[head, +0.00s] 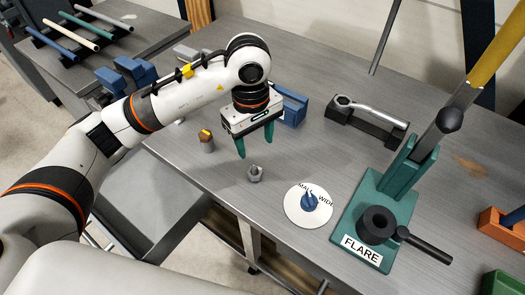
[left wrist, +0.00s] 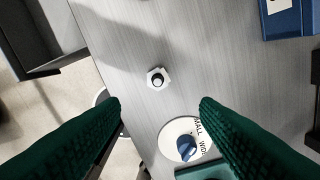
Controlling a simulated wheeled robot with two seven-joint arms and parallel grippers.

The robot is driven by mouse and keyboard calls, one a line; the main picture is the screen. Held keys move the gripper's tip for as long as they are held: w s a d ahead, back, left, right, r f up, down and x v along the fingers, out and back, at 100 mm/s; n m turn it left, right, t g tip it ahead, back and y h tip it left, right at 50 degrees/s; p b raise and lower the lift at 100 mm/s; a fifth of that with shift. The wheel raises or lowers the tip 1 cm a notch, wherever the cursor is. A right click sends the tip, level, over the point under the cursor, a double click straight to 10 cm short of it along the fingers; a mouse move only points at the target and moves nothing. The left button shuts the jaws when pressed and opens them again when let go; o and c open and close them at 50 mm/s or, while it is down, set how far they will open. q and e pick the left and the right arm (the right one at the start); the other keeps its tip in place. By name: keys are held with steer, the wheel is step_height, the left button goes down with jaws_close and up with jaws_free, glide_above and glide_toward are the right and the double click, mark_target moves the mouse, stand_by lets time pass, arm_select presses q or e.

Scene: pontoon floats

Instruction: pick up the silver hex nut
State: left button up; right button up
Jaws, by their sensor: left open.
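The silver hex nut (head: 255,173) lies on the grey table close to its front edge, left of the white round dial plate. It also shows in the left wrist view (left wrist: 158,78), where it has a dark centre and sits ahead of and between the fingertips. My left gripper (head: 256,142) has green fingers and hangs above the table, a little above and behind the nut in the head view. Its fingers stand wide apart in the left wrist view (left wrist: 160,104) with nothing between them. My right gripper is not in view.
A white dial plate with a blue knob (head: 309,202) and a green FLARE tool (head: 377,222) with a tall lever stand right of the nut. A small grey and yellow piece (head: 206,142) stands left. A wrench (head: 370,111) lies in a dark holder behind.

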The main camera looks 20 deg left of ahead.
arm_select(q)
steer(key=p, duration=0.2)
glide_above(255, 168)
steer(key=s, duration=0.1)
steer(key=f, duration=0.4)
steer(key=shift+s+a+f, duration=0.1)
steer(key=shift+a+f, duration=0.1)
steer(key=shift+f, duration=0.2)
steer(key=f+p, duration=0.1)
steer(key=w+f, duration=0.1)
steer(key=f, duration=0.1)
steer(key=shift+d+f+p, duration=0.2)
steer(key=shift+p, duration=0.15)
step_height(255, 168, down, 2)
steer(key=shift+f, duration=0.4)
steer(key=shift+w+f, duration=0.1)
steer(key=shift+c, duration=0.6)
steer(key=c, duration=1)
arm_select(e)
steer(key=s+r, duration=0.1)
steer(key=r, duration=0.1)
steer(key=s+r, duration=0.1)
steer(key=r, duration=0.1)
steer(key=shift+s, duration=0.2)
arm_select(q)
steer(key=shift+o, duration=0.2)
